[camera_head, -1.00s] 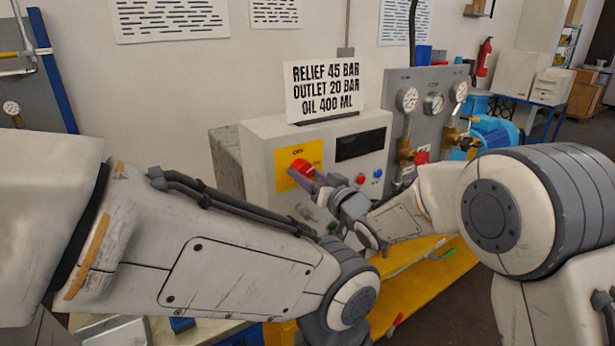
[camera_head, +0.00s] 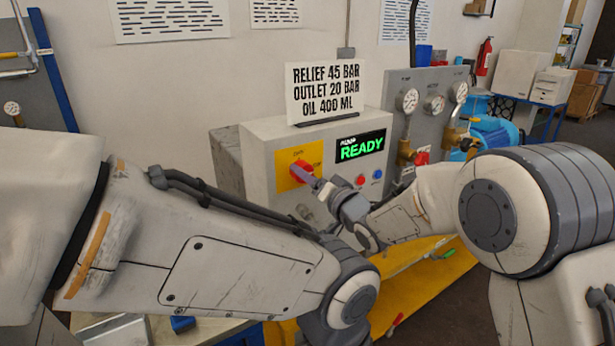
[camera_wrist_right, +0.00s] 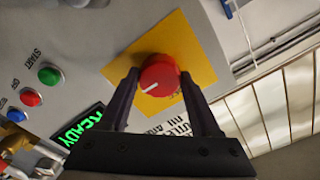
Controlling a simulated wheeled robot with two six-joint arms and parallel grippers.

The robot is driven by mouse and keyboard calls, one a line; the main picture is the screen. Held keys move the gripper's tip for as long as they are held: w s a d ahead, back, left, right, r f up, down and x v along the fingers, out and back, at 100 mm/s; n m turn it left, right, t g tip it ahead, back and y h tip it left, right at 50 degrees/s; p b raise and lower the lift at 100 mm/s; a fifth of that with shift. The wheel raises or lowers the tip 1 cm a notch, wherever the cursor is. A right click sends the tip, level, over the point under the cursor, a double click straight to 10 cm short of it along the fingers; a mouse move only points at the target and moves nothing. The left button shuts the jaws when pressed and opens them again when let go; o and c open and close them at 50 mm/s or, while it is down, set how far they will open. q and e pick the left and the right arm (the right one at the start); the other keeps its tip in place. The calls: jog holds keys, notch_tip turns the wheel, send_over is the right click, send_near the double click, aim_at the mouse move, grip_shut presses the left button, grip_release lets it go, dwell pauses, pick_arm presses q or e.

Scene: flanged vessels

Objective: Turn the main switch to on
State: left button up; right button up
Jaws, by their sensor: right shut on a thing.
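The main switch (camera_head: 301,171) is a red round knob on a yellow plate (camera_head: 284,179) on the front of a light grey control box (camera_head: 258,157). In the right wrist view the knob (camera_wrist_right: 159,75) shows a white pointer line and sits between the two dark fingers. My right gripper (camera_head: 313,180) is shut on the knob, reaching it from the right; it also shows in the right wrist view (camera_wrist_right: 160,92). The display (camera_head: 360,147) reads READY in green. My left arm crosses the front from the left; its gripper is not visible.
Red (camera_head: 360,180) and blue (camera_head: 377,174) buttons sit below the display. The right wrist view also shows a green START button (camera_wrist_right: 50,75). A sign (camera_head: 325,91) stands on the box. A gauge panel (camera_head: 430,95) with brass valves stands to the right.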

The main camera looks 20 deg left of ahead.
jog(key=shift+d+r, duration=0.1)
jog(key=o, duration=1.4)
jog(key=b+v, duration=0.3)
jog(key=v, duration=0.7)
jog(key=shift+s+d, duration=0.15)
jog(key=shift+d, duration=0.05)
